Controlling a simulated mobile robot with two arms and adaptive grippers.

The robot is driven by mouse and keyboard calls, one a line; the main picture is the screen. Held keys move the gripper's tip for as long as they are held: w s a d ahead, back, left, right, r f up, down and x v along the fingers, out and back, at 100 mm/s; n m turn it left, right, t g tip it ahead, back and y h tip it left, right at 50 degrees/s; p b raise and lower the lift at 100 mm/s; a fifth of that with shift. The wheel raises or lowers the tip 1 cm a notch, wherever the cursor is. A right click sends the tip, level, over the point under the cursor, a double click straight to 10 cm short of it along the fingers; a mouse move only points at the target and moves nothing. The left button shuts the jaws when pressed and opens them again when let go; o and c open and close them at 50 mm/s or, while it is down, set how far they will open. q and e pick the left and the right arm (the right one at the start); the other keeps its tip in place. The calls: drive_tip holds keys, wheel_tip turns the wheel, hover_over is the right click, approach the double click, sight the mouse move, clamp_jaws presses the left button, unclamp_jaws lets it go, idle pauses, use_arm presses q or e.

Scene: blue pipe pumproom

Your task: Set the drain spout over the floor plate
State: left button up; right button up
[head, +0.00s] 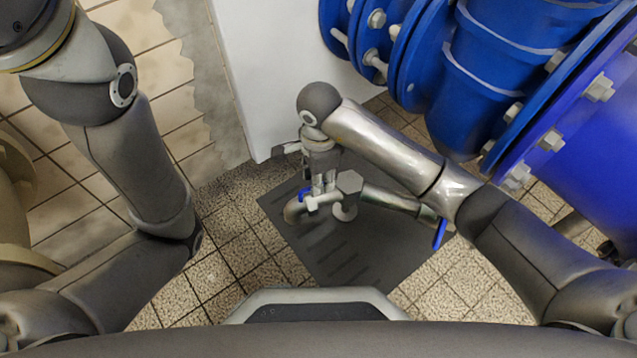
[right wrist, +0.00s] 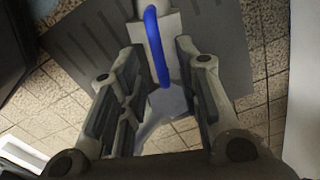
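The drain spout (head: 298,210) is a grey pipe bend at the left end of a short pipe assembly, above the dark floor plate (head: 340,262). A small blue handle (head: 305,194) sits on its top. My right gripper (head: 322,186) points down at the spout from above. In the right wrist view, the right gripper (right wrist: 158,45) is open. A blue handle (right wrist: 158,50) on a light grey body lies between its fingers, with gaps on both sides. The floor plate also shows there (right wrist: 95,45). Whether the spout's mouth lies over a drain opening is hidden. My left gripper is out of view.
A blue lever (head: 440,234) hangs at the right end of the pipe, near my right arm. Large blue flanged pipes (head: 470,75) fill the upper right. A white block (head: 255,75) stands behind. Bare tiled floor (head: 235,255) lies left of the plate.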

drive_tip(key=shift+f, duration=0.45)
clamp_jaws()
